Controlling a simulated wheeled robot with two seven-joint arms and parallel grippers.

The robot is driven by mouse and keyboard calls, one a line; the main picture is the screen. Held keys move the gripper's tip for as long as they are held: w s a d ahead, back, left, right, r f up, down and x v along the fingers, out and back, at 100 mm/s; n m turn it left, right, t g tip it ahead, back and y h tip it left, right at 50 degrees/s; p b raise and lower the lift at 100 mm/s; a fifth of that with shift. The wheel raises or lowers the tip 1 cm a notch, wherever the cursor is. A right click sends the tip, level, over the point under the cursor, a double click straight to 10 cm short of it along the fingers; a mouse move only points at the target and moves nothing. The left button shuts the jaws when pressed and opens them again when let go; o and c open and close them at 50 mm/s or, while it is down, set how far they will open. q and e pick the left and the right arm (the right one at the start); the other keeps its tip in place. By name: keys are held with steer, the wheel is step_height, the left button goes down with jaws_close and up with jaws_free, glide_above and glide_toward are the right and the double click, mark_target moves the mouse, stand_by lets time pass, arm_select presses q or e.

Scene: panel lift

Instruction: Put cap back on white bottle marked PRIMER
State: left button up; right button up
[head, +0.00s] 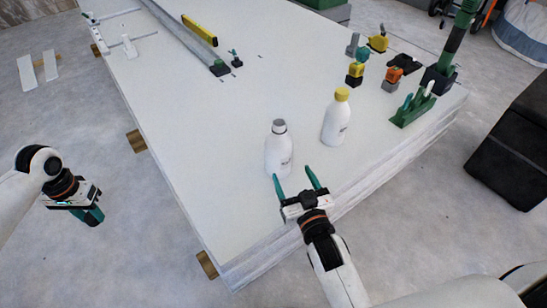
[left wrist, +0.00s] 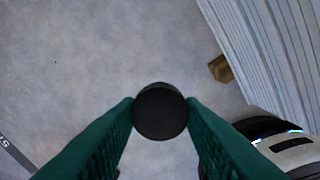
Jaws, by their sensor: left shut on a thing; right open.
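A white bottle (head: 278,157) with a grey top stands upright on the white panel stack. A second white bottle (head: 335,124) with a yellow cap stands upright to its right. Both carry dark label print too small to read. My left gripper (head: 95,217) hangs over the floor, left of the stack. In the left wrist view it is shut on a round black cap (left wrist: 160,111), held between the green fingertips. My right gripper (head: 294,178) is open and empty at the near side of the grey-topped bottle, its left finger close to the bottle's base; contact cannot be told.
The panel stack (head: 200,160) has free room left of the bottles. A green holder (head: 412,110), an orange-and-black item (head: 393,78) and a yellow tape measure (head: 378,43) sit at the right. A yellow level (head: 200,30) and a long rail lie at the back.

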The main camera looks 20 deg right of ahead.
mark_target(283, 156)
arm_select(q)
steer(key=shift+f, duration=0.1)
step_height(283, 156, down, 3)
steer(key=b, duration=0.3)
arm_select(e)
steer(key=w, duration=0.6)
steer(key=shift+w+a, duration=0.1)
steer(key=shift+a, duration=0.05)
steer(key=shift+w, duration=0.3)
arm_select(q)
steer(key=shift+f+b, duration=0.45)
steer(key=shift+b, duration=0.1)
arm_select(e)
steer(key=shift+w+f, duration=0.1)
steer(key=shift+w, duration=0.25)
steer(key=w+b, duration=0.2)
steer(key=w, duration=0.1)
steer(key=shift+w+f, duration=0.1)
steer(key=shift+w, duration=0.25)
steer(key=shift+w+b, duration=0.3)
steer(key=shift+b, duration=0.05)
arm_select(q)
step_height(283, 156, down, 3)
steer(key=shift+r, duration=0.15)
arm_select(e)
steer(key=shift+w+r, duration=0.1)
steer(key=shift+r, duration=0.1)
